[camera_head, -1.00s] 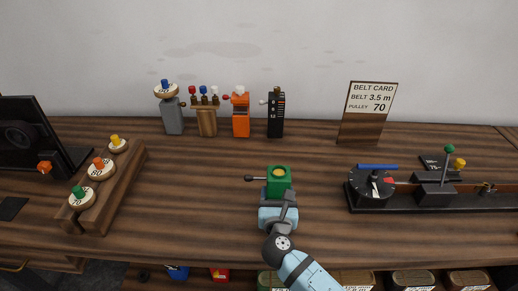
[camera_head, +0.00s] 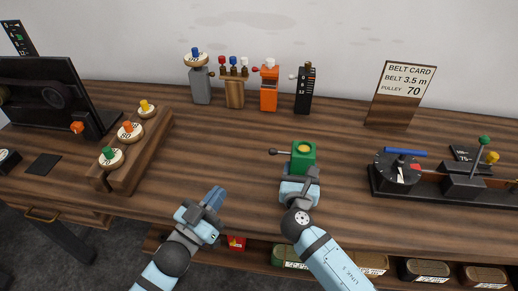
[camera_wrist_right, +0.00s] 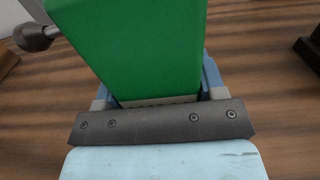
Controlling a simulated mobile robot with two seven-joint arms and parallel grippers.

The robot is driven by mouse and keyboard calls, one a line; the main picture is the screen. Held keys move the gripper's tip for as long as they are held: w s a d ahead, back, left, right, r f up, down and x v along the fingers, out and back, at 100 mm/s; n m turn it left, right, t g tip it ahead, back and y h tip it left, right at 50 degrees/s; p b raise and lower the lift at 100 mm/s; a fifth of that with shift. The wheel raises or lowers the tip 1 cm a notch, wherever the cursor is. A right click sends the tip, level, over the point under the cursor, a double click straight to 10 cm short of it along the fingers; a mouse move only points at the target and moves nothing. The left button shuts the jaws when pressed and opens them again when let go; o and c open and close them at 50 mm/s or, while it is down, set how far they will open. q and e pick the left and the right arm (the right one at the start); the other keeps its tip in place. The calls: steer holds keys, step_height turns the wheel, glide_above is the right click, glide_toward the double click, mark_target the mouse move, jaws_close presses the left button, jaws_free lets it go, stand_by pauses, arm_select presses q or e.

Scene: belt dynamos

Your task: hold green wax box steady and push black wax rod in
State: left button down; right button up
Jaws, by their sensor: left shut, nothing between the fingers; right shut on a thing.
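The green wax box (camera_head: 303,153) stands on the wooden table near its middle, with a round yellowish spot on its top. The black wax rod (camera_head: 279,152) sticks out of the box's left side and ends in a dark knob; it also shows in the right wrist view (camera_wrist_right: 37,36). My right gripper (camera_head: 300,176) is shut on the green box (camera_wrist_right: 135,50) from the near side. My left gripper (camera_head: 215,197) is shut and empty over the table's front edge, to the left of and nearer than the box, apart from the rod.
A wooden rack (camera_head: 130,150) with several knobbed discs stands left. At the back are a grey block (camera_head: 201,86), an orange box (camera_head: 269,88) and a black box (camera_head: 304,92). A belt card (camera_head: 402,90) and a dial device (camera_head: 398,172) stand right. The table left of the rod is clear.

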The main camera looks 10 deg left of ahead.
arm_select(q)
step_height(320, 180, up, 5)
steer(key=w+d+m+h, duration=0.2)
steer(key=w+h, duration=0.1)
steer(key=h, duration=0.2)
arm_select(e)
steer(key=shift+f, duration=0.1)
arm_select(q)
steer(key=m+g+h, duration=0.7)
steer(key=m+g, duration=0.8)
steer(key=m, duration=0.8)
glide_toward(274, 152)
step_height(274, 152, up, 4)
steer(key=a, duration=0.3)
steer(key=w+a+f+m+g+y, duration=0.1)
steer(key=w+a+m+g+y, duration=0.1)
steer(key=w+a+m+g, duration=0.25)
steer(key=s+d+m, duration=0.1)
steer(key=s+d, duration=0.1)
steer(key=d, duration=1.1)
steer(key=shift+f+m+y, duration=0.3)
steer(key=shift+f+m, duration=0.05)
steer(key=shift+f, duration=0.15)
